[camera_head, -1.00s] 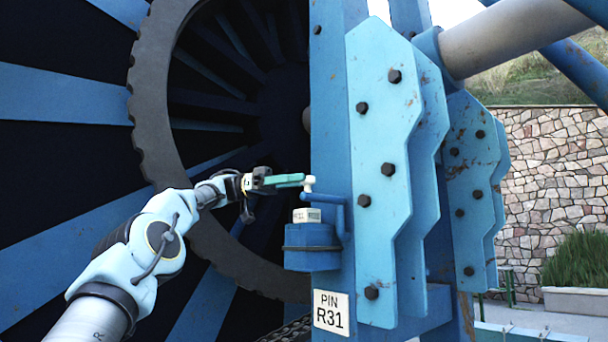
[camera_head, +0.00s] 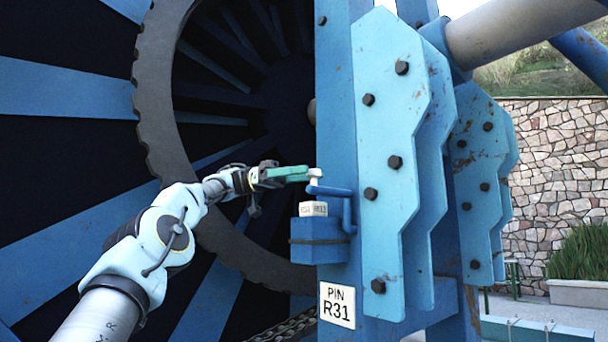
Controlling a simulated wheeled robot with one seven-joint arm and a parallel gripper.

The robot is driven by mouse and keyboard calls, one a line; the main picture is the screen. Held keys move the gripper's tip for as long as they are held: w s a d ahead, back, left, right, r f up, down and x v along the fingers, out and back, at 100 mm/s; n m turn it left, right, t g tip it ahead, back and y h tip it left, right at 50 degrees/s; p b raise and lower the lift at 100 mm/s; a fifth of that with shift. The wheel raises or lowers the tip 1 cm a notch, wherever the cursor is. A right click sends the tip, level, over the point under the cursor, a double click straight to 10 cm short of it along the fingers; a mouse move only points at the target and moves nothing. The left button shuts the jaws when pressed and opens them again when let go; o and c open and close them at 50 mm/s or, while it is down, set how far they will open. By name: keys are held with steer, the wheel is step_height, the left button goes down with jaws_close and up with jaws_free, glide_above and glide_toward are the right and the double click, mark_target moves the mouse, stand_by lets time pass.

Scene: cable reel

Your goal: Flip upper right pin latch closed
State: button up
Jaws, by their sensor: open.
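A whitish knob (camera_head: 315,177) stands at the handle's left end. My gripper (camera_head: 300,173) reaches in from the left with green fingers, their tips at the knob. The fingers overlap in this view, and I cannot tell whether they touch the knob.
Light blue bolted plates (camera_head: 388,150) stand right of the latch. The large toothed reel ring (camera_head: 155,90) is behind my arm. A chain (camera_head: 285,328) hangs at the bottom.

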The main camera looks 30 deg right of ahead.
steer(key=p+v, duration=1.1)
steer(key=shift+s+f, duration=0.1)
stand_by(0.5)
